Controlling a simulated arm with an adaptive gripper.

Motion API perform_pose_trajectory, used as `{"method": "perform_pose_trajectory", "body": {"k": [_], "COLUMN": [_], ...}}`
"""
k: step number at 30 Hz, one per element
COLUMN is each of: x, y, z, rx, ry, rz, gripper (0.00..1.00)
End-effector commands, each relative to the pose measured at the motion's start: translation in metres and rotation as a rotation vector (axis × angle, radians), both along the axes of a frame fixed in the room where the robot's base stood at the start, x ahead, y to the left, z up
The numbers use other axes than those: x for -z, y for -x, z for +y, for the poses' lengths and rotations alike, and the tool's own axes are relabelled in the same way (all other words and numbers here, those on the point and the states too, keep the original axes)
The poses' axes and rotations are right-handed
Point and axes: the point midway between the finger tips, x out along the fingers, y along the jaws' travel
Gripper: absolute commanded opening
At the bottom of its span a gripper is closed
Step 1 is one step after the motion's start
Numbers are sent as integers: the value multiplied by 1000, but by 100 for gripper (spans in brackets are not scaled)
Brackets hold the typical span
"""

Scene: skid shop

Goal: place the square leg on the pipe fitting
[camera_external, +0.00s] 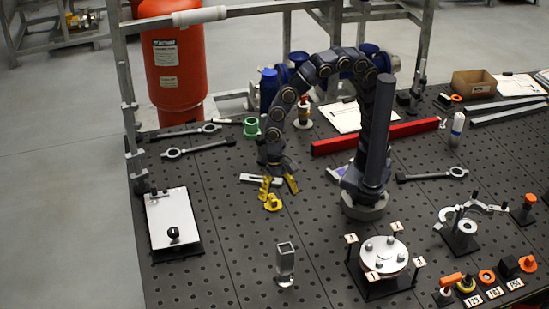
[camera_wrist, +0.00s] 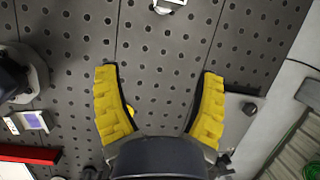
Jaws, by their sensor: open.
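The square leg (camera_external: 285,262), a grey metal square tube with an open top, stands upright on the perforated table at the front. A metal piece cut off at the top edge of the wrist view (camera_wrist: 170,4) appears to be the same leg. My gripper (camera_external: 279,187) has yellow fingers, spread open and empty above the table, behind the leg; it also shows in the wrist view (camera_wrist: 159,76). A small yellow flanged part (camera_external: 272,203) sits just below it, mostly hidden by a finger in the wrist view. A green cylindrical part (camera_external: 251,128) stands farther back. I cannot tell which is the pipe fitting.
A round plate on a black stand with posts (camera_external: 383,255) is right of the leg. A clipboard (camera_external: 170,218) lies at left. Wrenches (camera_external: 199,149) and a red bar (camera_external: 375,135) lie behind. Small orange parts (camera_external: 487,276) crowd the front right. Table around the leg is clear.

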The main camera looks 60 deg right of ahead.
Motion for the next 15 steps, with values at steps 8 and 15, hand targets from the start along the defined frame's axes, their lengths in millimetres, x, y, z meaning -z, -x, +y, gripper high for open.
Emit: {"method": "perform_pose_trajectory", "body": {"k": [8,15], "x": [-55,-68], "y": [-35,16], "z": [-201,-314], "rx": [-325,-577], "ry": [34,116], "rz": [-172,-195], "gripper": [69,69]}}
